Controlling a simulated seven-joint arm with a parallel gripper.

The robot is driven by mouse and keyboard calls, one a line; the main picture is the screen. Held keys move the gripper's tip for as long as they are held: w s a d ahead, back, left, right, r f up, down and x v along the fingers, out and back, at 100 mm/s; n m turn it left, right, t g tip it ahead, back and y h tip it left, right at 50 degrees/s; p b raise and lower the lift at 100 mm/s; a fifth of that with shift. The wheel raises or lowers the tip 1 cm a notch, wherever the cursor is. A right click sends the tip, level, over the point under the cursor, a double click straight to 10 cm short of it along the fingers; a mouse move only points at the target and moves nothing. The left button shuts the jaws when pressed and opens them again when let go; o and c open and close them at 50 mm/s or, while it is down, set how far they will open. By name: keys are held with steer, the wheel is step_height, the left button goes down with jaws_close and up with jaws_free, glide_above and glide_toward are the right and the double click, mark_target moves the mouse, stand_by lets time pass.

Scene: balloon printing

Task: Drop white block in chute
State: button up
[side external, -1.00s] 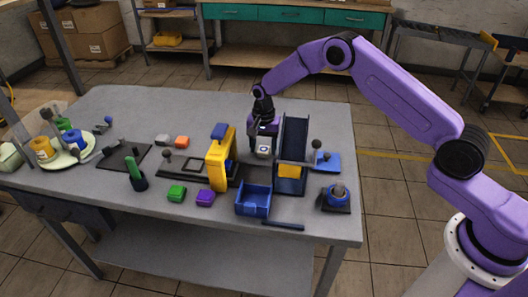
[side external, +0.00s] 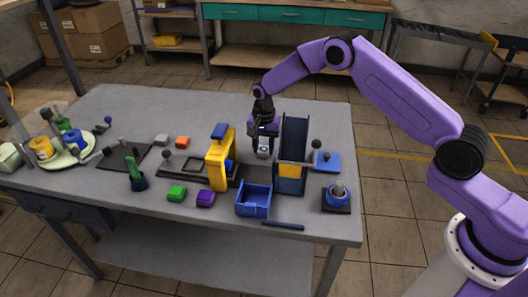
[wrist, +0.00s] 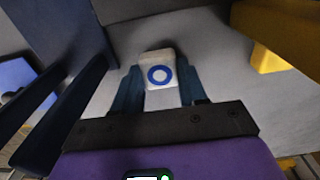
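The white block (side external: 263,153), marked with a blue ring, sits between the fingertips of my gripper (side external: 263,146) in the side view. In the wrist view the block (wrist: 159,72) fills the gap between both dark fingers of my gripper (wrist: 158,85), ring facing the camera. The gripper is shut on it. The chute (side external: 294,135) is a tall dark blue structure with a yellow panel low on its front, just right of the gripper. Its dark blue walls (wrist: 62,40) show left of the block in the wrist view. The block is outside the chute, beside it.
A blue open bin (side external: 253,200) stands in front of the chute. A yellow frame (side external: 220,160) stands to the left. Green (side external: 177,193) and purple (side external: 205,198) blocks lie at the front. A knobbed lever (side external: 316,145) rises right of the chute. The table's back is clear.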

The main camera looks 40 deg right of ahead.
steer(key=shift+r, duration=0.65)
stand_by(0.7)
steer(key=shift+r, duration=3.1)
step_height(320, 180, up, 18)
steer(key=f, duration=0.1)
steer(key=s+d, duration=0.4)
steer(key=s, duration=0.5)
steer(key=shift+s+d+f, duration=0.1)
steer(key=shift+f, duration=4.05)
